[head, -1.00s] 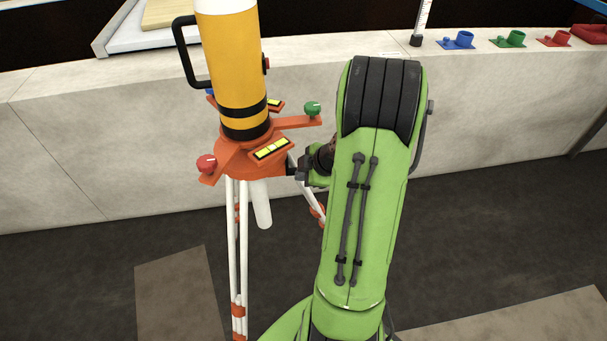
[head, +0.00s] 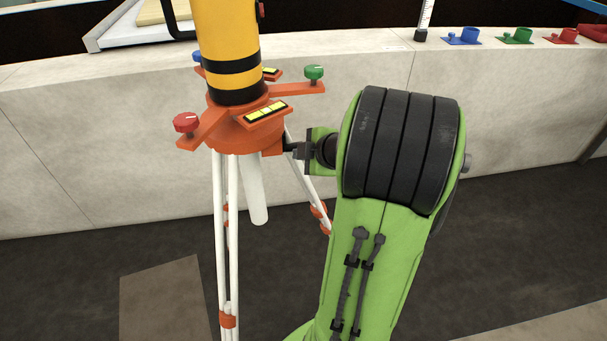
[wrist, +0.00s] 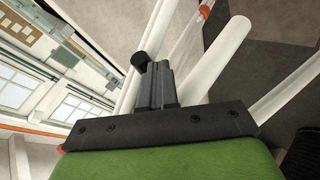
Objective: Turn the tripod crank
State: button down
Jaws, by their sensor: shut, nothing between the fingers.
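The tripod has an orange head (head: 235,132) with a red knob (head: 186,122), a green knob (head: 314,72) and white legs (head: 226,240). A yellow instrument with black bands (head: 226,45) stands upright on it. My gripper (head: 288,147) is at the right side of the head, just below its rim. In the wrist view my gripper (wrist: 158,68) is shut and empty, with a round black knob (wrist: 139,60) right by its fingertips. This knob may be the crank's handle; I cannot tell whether the fingers touch it. The rest of the crank is hidden.
A pale wall (head: 90,130) runs behind the tripod. Blue (head: 462,36), green (head: 517,36) and red (head: 565,37) fittings stand on its top at the right. A white tube (head: 254,190) hangs under the head. The dark floor right of my arm is clear.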

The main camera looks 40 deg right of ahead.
jog(key=shift+w+d+f+b, duration=0.15)
jog(key=shift+w+d+b, duration=0.25)
jog(key=shift+b, duration=1.2)
jog(key=shift+w, duration=0.15)
